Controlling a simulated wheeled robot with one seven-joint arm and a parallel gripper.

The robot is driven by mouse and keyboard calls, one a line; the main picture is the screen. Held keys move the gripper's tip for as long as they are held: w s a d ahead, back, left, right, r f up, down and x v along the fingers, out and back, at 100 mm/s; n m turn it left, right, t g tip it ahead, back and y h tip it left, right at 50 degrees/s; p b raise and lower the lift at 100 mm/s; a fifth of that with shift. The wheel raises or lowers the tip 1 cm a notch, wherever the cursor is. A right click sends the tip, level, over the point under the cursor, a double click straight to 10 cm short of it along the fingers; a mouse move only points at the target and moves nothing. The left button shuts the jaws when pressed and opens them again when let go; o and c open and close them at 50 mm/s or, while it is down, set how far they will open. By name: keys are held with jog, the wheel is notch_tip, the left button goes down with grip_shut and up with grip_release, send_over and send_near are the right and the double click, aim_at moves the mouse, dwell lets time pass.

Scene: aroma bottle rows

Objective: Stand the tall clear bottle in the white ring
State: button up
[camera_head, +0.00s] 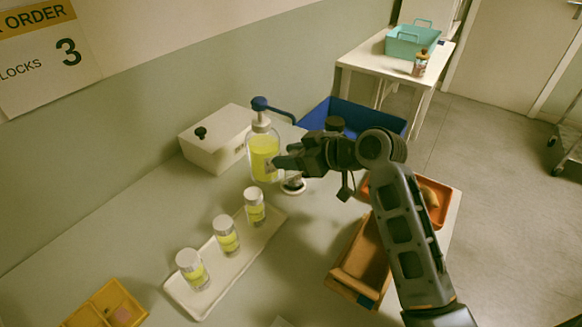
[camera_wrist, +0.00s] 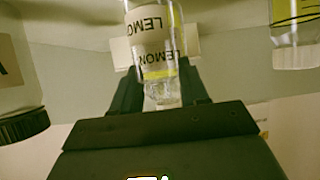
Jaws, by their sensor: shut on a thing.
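The tall clear bottle (camera_head: 263,148) holds yellow liquid and has a white collar and a blue pump top. It looks upright. My gripper (camera_head: 277,161) reaches it from the right and is shut on its side. In the wrist view, a clear bottle with a LEMON label (camera_wrist: 152,45) sits between my fingers (camera_wrist: 160,88), its text upside down. The white ring (camera_head: 294,186) is on the bench, just right of the bottle's base and below my gripper, which partly hides it. I cannot tell whether the bottle's base touches the bench.
A white tray (camera_head: 190,304) with several small vials (camera_head: 227,237) lies in front. A white box (camera_head: 205,146) with a dark knob stands behind. A blue bin (camera_head: 368,117) is beyond my gripper. An orange tray (camera_head: 441,190) and a brown tray (camera_head: 357,255) lie right.

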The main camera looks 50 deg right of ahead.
jog(key=shift+f+b, duration=0.35)
jog(key=shift+f, duration=0.55)
jog(key=shift+f, duration=0.15)
jog(key=o, duration=1.1)
jog(key=shift+s+r, duration=0.15)
jog(key=shift+r, duration=0.1)
jog(key=v, duration=1.1)
jog(key=shift+s+r+b, duration=0.15)
jog(key=shift+s+b, duration=0.2)
jog(key=shift+b, duration=0.05)
